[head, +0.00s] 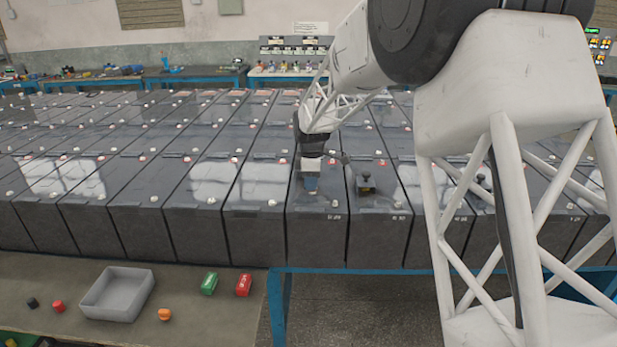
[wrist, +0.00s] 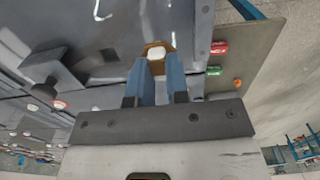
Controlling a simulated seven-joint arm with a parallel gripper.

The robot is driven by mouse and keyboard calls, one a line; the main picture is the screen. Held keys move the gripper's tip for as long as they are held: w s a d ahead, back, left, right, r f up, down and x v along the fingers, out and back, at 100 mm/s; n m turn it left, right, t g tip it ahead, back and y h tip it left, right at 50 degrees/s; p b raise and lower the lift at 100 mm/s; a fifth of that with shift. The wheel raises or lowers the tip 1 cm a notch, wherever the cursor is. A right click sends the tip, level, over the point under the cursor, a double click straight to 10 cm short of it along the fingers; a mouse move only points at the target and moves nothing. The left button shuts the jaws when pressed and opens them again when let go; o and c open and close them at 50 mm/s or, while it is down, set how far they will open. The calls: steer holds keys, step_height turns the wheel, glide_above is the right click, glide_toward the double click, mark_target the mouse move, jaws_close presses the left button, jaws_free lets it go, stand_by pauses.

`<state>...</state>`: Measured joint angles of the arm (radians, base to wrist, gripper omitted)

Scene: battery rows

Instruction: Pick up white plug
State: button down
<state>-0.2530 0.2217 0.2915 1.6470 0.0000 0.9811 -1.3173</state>
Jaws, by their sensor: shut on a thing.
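A white plug (wrist: 156,52) shows between the blue fingertips of my gripper (wrist: 154,62) in the wrist view. The fingers are shut on it, one on each side. In the head view my gripper (head: 311,184) points down at the top of a dark battery (head: 316,235) in the front row. The held plug is hidden behind the fingers there. I cannot tell whether it is still seated in the battery or lifted clear. Another white plug (head: 334,203) sits near the front edge of the same battery.
A black upright fitting (head: 366,183) stands on the battery just right of my gripper. Rows of batteries with white and red caps fill the middle. On the front table are a grey tray (head: 88,299), green (head: 209,283) and red (head: 243,284) blocks and an orange piece (head: 165,314).

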steer(key=s+d, duration=0.2)
steer(key=s, duration=0.5)
steer(key=shift+s+r, duration=0.3)
steer(key=shift+s, duration=0.1)
steer(key=c, duration=1.6)
jaws_free()
jaws_close()
steer(key=shift+r, duration=0.95)
steer(key=shift+r, duration=0.35)
steer(key=shift+r, duration=0.7)
